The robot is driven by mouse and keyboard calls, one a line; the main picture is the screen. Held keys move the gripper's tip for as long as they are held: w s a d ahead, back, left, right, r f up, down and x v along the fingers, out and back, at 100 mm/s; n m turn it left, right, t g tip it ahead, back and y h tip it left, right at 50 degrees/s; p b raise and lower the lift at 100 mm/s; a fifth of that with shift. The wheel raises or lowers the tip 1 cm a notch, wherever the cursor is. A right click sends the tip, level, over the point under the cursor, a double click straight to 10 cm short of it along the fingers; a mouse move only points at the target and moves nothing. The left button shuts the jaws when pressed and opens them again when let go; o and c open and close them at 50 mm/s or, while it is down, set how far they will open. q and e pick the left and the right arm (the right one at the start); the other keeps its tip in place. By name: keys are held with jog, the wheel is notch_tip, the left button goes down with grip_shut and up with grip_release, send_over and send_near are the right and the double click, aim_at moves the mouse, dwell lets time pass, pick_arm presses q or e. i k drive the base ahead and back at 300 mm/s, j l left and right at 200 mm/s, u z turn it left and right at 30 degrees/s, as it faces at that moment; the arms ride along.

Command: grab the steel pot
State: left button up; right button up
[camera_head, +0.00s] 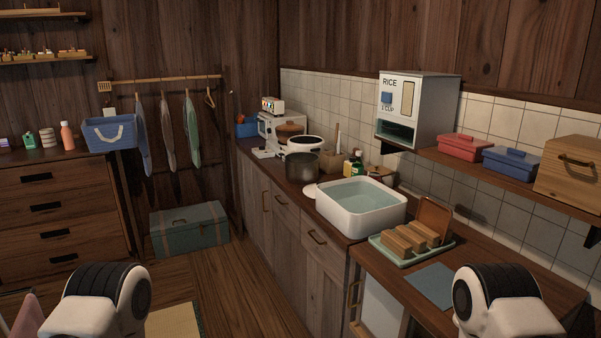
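A dark grey metal pot (301,167), which looks like the steel pot, stands upright on the counter (268,166) near its front edge. It is beyond the white basin and in front of a round white appliance. Nothing is holding it. Only rounded white and black parts of my two arms show at the bottom left and bottom right, far from the pot. Neither gripper is in view.
A white water-filled basin (352,222) and a tray of brown blocks (378,242) stand on the nearer counter. A round white appliance (306,139) and a brown lidded pot (291,126) stand behind the pot. A shelf (500,176) overhangs at right. Wooden floor (225,290) is open before the cabinets.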

aim_at(300, 168)
jog(key=i+j+z, duration=0.1)
jog(key=z, duration=0.3)
jog(key=i+j+z, duration=0.15)
jog(key=z, duration=0.3)
jog(key=j+z, duration=0.2)
jog(key=z, duration=0.2)
jog(key=i+j, duration=0.05)
